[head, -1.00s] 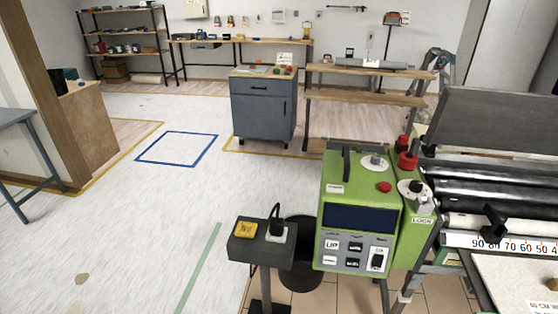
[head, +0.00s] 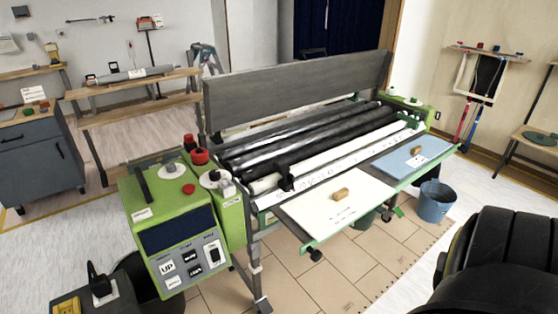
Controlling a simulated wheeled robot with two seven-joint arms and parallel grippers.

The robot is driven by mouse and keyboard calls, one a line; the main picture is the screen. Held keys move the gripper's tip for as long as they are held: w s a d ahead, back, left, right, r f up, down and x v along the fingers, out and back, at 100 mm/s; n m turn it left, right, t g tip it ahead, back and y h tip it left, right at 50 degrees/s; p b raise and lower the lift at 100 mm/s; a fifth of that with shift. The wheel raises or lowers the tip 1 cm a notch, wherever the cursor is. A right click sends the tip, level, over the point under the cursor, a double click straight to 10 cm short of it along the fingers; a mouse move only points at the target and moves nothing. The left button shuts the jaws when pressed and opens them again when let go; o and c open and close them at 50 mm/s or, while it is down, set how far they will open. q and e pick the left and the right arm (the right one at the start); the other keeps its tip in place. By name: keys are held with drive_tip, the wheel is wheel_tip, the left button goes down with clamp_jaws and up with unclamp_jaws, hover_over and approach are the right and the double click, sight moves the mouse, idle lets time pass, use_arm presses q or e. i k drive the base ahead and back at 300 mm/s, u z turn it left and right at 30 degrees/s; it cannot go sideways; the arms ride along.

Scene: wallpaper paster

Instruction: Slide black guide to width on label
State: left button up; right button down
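The black guide (head: 286,178) sits near the left end of the white numbered scale (head: 318,178) along the front of the pasting machine (head: 318,140). A white board (head: 325,203) juts out in front of the scale. It carries a tan block and a small paper label (head: 339,212), whose writing is too small to read now. Part of my own dark arm fills the lower right corner. Neither of my grippers is in view, and nothing touches the guide.
The green control box (head: 172,222) stands left of the rollers. A blue board (head: 411,158) with another tan block is at the right front, with a blue bucket (head: 435,202) below it. The tiled floor in front of the machine is mostly clear.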

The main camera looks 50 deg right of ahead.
sight(287, 184)
drive_tip(key=z, duration=1.55)
